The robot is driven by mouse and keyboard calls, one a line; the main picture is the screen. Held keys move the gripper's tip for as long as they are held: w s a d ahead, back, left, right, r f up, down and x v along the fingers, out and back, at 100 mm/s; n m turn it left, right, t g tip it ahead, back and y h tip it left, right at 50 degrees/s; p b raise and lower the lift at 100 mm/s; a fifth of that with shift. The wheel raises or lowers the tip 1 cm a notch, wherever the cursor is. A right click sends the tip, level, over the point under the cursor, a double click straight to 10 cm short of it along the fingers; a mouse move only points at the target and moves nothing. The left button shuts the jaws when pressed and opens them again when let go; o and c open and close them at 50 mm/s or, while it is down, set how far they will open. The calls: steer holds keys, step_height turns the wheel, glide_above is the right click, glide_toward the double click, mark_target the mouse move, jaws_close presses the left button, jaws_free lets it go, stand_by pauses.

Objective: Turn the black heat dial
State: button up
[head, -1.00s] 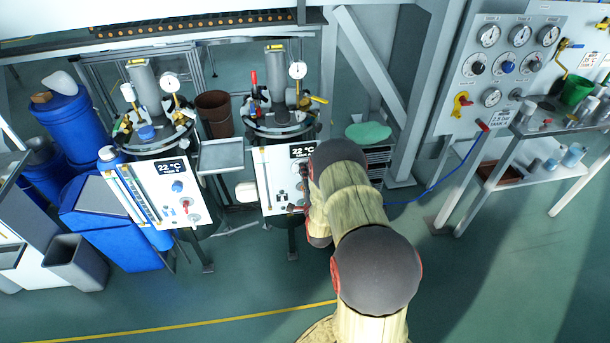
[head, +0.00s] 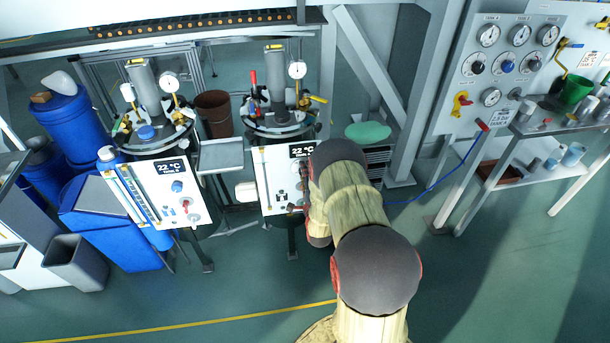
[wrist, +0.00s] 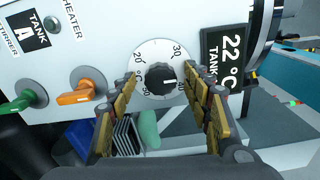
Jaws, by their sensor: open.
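The black heat dial (wrist: 160,77) sits on a round white scale plate (wrist: 152,53) on the white panel, in the middle of the wrist view. Numbers such as 20 and 30 ring it, and a pale mark on the knob points to the right in that view. My gripper (wrist: 161,88) is open, with one finger on each side of the dial. I cannot tell whether either finger touches it. In the head view, my arm hides the dial and most of the gripper in front of the tank panel (head: 272,180).
In the wrist view, an orange switch (wrist: 82,94) and a green switch (wrist: 22,100) lie left of the dial. A "22 °C" display (wrist: 228,55) is close on the right. In the head view, a second tank panel (head: 155,185) stands to the left, and the floor in front is clear.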

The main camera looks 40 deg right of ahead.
steer(key=v, duration=1.2)
stand_by(0.5)
